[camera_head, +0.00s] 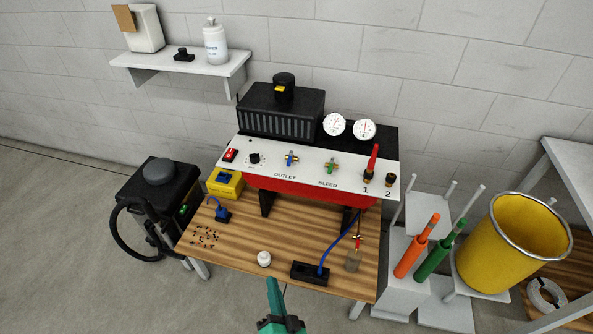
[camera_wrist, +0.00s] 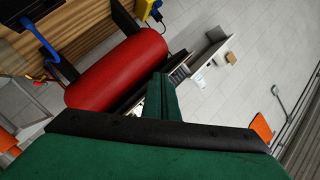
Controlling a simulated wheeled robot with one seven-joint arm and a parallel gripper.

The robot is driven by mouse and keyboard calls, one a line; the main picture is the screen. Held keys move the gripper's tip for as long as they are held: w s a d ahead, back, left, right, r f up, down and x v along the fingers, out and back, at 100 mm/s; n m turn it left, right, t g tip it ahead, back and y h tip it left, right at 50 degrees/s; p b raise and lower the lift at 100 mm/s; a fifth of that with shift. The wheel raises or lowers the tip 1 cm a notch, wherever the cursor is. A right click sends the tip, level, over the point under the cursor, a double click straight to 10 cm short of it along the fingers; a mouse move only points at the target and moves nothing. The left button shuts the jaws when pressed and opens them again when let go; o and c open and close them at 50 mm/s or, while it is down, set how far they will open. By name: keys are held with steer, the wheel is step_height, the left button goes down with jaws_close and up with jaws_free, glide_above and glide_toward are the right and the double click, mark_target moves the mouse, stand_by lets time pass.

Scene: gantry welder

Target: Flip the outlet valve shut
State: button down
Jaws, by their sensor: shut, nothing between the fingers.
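The outlet valve (camera_head: 291,159) has a small blue handle on a brass body. It sits on the white panel (camera_head: 268,162) above the word OUTLET. The handle looks roughly upright, but it is too small to be sure of its angle. My green gripper (camera_head: 272,284) is shut and empty at the front edge of the wooden bench, well below and in front of the valve. In the wrist view my gripper (camera_wrist: 162,88) points past the red tank (camera_wrist: 115,70); the outlet valve is not visible there.
The green bleed valve (camera_head: 331,167) is right of the outlet valve, and a red lever (camera_head: 374,158) stands farther right. A white jar (camera_head: 264,259), black power strip (camera_head: 310,273) and blue cable (camera_head: 338,245) are on the bench. A yellow bin (camera_head: 500,245) stands right.

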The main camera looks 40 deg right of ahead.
steer(key=w+d+r+m+h, duration=0.1)
steer(key=w+d+r+m, duration=0.15)
steer(key=w+d, duration=0.35)
steer(key=w+d+r+m+h, duration=0.1)
steer(key=w+d+r+m, duration=0.1)
steer(key=w+d+m, duration=0.35)
steer(key=m, duration=0.2)
glide_toward(297, 177)
step_height(297, 177, up, 3)
steer(key=s+d, duration=0.2)
steer(key=d, duration=0.1)
steer(key=shift+h, duration=0.6)
steer(key=x, duration=0.8)
steer(key=shift+w+r, duration=0.3)
steer(key=shift+w, duration=0.15)
steer(key=shift+w+a, duration=0.4)
steer(key=shift+w, duration=0.2)
steer(key=shift+w+a, duration=0.45)
steer(key=shift+w, duration=0.2)
steer(key=shift+w+a, duration=0.45)
